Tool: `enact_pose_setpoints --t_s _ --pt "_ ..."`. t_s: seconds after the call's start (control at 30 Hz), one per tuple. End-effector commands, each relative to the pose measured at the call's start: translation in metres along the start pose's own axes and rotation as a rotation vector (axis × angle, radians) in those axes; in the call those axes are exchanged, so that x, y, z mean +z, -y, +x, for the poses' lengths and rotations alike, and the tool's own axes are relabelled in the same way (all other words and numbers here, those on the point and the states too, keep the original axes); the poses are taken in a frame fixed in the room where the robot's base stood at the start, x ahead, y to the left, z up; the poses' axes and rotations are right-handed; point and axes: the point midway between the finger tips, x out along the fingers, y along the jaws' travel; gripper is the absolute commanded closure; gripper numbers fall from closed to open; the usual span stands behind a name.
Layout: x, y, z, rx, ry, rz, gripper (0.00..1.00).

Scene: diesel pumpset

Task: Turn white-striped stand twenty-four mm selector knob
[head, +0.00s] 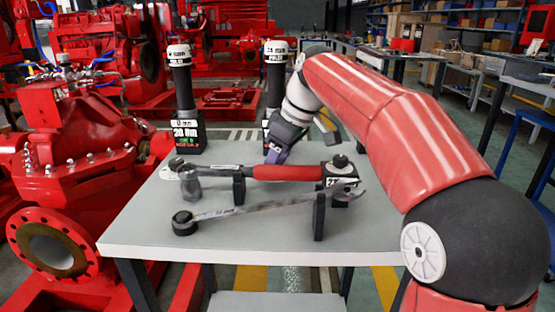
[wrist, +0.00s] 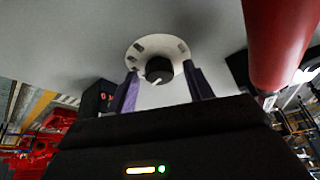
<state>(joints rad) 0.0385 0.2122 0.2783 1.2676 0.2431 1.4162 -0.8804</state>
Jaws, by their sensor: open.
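In the wrist view, a black round selector knob (wrist: 159,69) with a short white mark sits on a pale round dial (wrist: 139,52) with several dark marks. My gripper (wrist: 161,73) has its two purple fingers apart, one on each side of the knob; I cannot tell whether they touch it. In the head view, my gripper (head: 276,153) reaches down at the table's back, beside a black post with a white top (head: 276,50). The knob is hidden there. I cannot make out a twenty-four mm label or a white-striped stand.
A red-handled torque wrench (head: 285,172) lies on supports on the grey table (head: 160,240), close to my gripper. A combination wrench (head: 262,207) lies in front. Another post marked 20 Nm (head: 187,135) stands at back left. A red pump (head: 85,165) borders the table's left.

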Motion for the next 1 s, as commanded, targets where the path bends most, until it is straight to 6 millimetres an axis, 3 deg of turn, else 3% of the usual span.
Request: enact_pose_setpoints --t_s 0.17,0.5,1.0 --pt "-0.0001 0.0000 -0.0001 0.000 0.000 0.000 0.48" --pt "-0.0001 0.0000 -0.0004 0.000 0.000 0.000 0.93" --pt "-0.0005 0.0018 -0.0015 0.060 0.001 0.141 0.93"
